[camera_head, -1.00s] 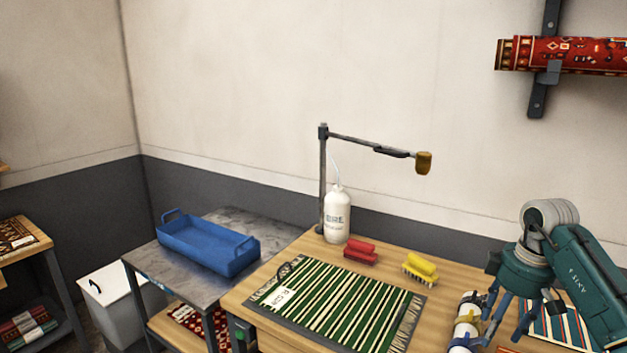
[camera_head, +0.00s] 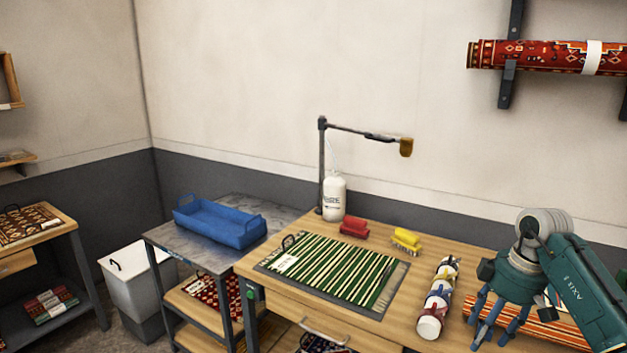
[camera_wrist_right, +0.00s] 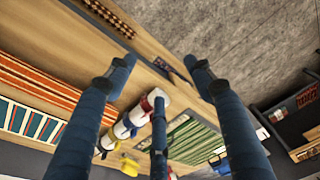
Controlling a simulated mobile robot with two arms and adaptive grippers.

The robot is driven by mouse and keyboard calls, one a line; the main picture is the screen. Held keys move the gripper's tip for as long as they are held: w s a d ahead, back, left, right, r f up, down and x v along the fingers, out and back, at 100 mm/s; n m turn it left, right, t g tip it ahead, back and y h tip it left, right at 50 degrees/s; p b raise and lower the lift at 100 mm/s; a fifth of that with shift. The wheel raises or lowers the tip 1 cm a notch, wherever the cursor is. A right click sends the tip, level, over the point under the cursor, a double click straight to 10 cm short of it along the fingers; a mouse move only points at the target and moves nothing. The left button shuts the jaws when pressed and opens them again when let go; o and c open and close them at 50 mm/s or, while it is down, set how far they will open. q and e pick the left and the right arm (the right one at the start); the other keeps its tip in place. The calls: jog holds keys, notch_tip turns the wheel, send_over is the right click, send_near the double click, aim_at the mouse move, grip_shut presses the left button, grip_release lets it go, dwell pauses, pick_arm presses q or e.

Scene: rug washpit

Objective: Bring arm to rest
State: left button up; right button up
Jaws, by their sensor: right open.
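My right gripper (camera_head: 498,338) hangs over the right part of the wooden bench (camera_head: 405,325). Its dark blue fingers are spread apart with nothing between them; in the right wrist view the open gripper (camera_wrist_right: 159,68) is also empty. It is apart from a white roll (camera_head: 436,300) with coloured bands, which lies on the bench to its left. The roll also shows in the right wrist view (camera_wrist_right: 130,122), beyond the fingers. The teal right arm comes in from the right. My left gripper is not in view.
A green striped rug (camera_head: 335,270) lies on the bench, with a red brush (camera_head: 354,228), a yellow brush (camera_head: 407,240) and a white bottle (camera_head: 334,198) behind it. A lamp-like arm (camera_head: 365,134) rises there. Orange striped textile (camera_head: 480,310) lies near my gripper. A blue tray (camera_head: 220,224) stands left.

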jog(key=w+a+f+n+t+y, duration=0.1)
jog(key=a+f+n+t+y, duration=0.1)
jog(key=a+f+y, duration=0.75)
jog(key=w+a+f+n+t+y, duration=0.25)
jog(key=a+f, duration=0.45)
jog(key=a, duration=0.7)
notch_tip(320, 180, down, 10)
jog(key=s+d+m+t+h, duration=0.1)
jog(key=d+m+t+h, duration=0.1)
jog(key=m+t+h, duration=0.3)
jog(key=s+d+f+m+g+h, duration=0.1)
jog(key=s+d+f+m+h, duration=0.2)
jog(key=s+f, duration=0.8)
jog(key=s+d+f+m+h, duration=0.1)
jog(key=s+d+f+h, duration=0.2)
jog(key=s+d+f, duration=0.7)
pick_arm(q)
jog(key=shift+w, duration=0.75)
pick_arm(e)
jog(key=s+a+f+g, duration=0.1)
jog(key=s+f, duration=0.4)
jog(key=s, duration=0.6)
jog(key=s+a+f+g+h, duration=0.1)
jog(key=s+f+g, duration=0.3)
jog(key=s, duration=0.6)
jog(key=s+a+f+m+g+h, duration=0.1)
jog(key=s+a+f+g, duration=0.2)
jog(key=s+f, duration=0.3)
jog(key=s, duration=0.5)
jog(key=shift+s, duration=0.35)
